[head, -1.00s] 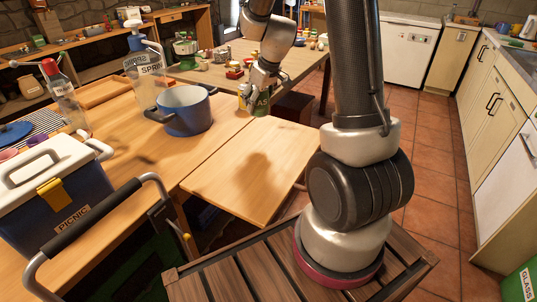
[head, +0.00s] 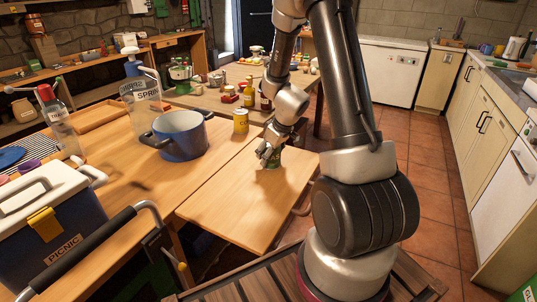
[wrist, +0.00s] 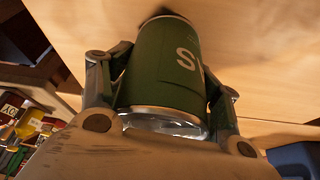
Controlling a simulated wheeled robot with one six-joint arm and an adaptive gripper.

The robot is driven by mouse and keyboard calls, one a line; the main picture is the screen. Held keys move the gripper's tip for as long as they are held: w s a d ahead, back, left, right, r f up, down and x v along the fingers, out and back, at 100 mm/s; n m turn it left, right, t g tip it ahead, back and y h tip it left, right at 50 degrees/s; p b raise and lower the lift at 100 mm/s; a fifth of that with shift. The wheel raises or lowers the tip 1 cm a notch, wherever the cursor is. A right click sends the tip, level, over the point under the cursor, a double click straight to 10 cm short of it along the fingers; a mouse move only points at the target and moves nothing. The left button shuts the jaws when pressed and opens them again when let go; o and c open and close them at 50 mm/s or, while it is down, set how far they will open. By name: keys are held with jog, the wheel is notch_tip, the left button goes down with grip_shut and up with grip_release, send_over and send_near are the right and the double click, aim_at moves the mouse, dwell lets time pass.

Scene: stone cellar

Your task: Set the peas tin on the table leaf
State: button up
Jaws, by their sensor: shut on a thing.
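The peas tin is a dark green can with silver rims and pale letters, large in the wrist view (wrist: 165,65). In the head view only a little of the green tin (head: 273,163) shows below my gripper (head: 267,156). My gripper is shut on the tin's sides, with one finger on each side in the wrist view. The tin is at the far end of the pale wooden table leaf (head: 240,205), its lower end close to the wood with a dark shadow beside it. I cannot tell whether it touches.
A yellow tin (head: 240,120) and a blue pot (head: 181,136) stand on the main table left of the leaf. The near part of the leaf is clear.

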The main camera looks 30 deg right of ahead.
jog(key=o, duration=1.5)
jog(key=shift+o, duration=0.2)
jog(key=v, duration=1.2)
jog(key=shift+a, duration=0.1)
jog(key=s+a+r+m, duration=0.1)
jog(key=s+a+r, duration=0.3)
jog(key=s+r, duration=0.5)
jog(key=s+r+m+h, duration=0.1)
jog(key=s+r, duration=0.2)
jog(key=s, duration=0.4)
jog(key=s+r+m, duration=0.2)
jog(key=s+r, duration=0.2)
jog(key=s, duration=0.3)
jog(key=shift+a+r+h, duration=0.15)
jog(key=shift+r+h, duration=0.1)
jog(key=shift+h, duration=0.15)
